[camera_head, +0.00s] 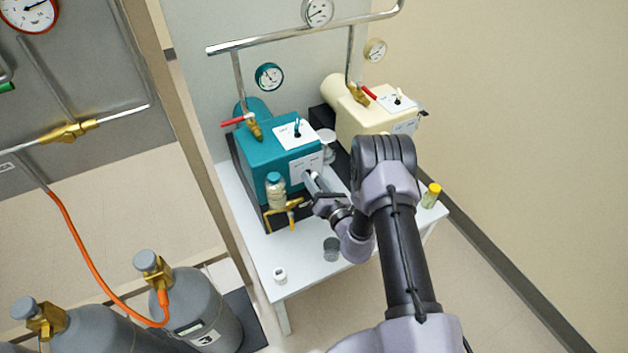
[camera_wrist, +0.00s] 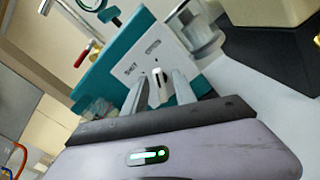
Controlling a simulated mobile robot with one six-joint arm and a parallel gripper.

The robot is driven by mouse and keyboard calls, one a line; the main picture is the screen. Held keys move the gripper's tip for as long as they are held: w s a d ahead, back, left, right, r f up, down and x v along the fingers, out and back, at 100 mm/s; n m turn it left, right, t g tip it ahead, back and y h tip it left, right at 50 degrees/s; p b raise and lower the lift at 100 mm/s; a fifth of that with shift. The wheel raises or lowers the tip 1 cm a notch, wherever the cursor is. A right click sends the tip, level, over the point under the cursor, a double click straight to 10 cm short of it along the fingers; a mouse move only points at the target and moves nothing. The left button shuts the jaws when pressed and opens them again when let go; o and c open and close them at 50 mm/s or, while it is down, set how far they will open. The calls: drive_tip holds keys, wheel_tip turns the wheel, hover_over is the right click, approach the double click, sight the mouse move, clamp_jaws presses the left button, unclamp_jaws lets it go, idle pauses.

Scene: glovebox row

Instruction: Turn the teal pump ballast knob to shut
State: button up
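The teal pump (camera_head: 262,160) stands on the white table, left of a cream pump. Its front face also shows in the wrist view (camera_wrist: 112,82), with a white label plate (camera_wrist: 150,52) that seems to read "SHUT" on its left part; the other label is too small to read surely. My gripper (camera_wrist: 160,84) is open, one finger on each side of the knob, with visible gaps.
A cream pump (camera_head: 372,112) stands to the right. A capped bottle (camera_head: 275,190) and brass fitting (camera_head: 283,216) are left of my gripper. A yellow-capped vial (camera_head: 431,195), grey jar (camera_head: 331,249) and white cup (camera_head: 280,275) are on the table (camera_head: 305,262).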

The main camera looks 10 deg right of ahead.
clamp_jaws()
drive_tip(key=shift+n, duration=0.4)
drive_tip(key=shift+a+n+b, duration=0.1)
drive_tip(key=shift+n+b, duration=0.65)
drive_tip(key=shift+n, duration=1.65)
drive_tip(key=shift+s, duration=0.1)
unclamp_jaws()
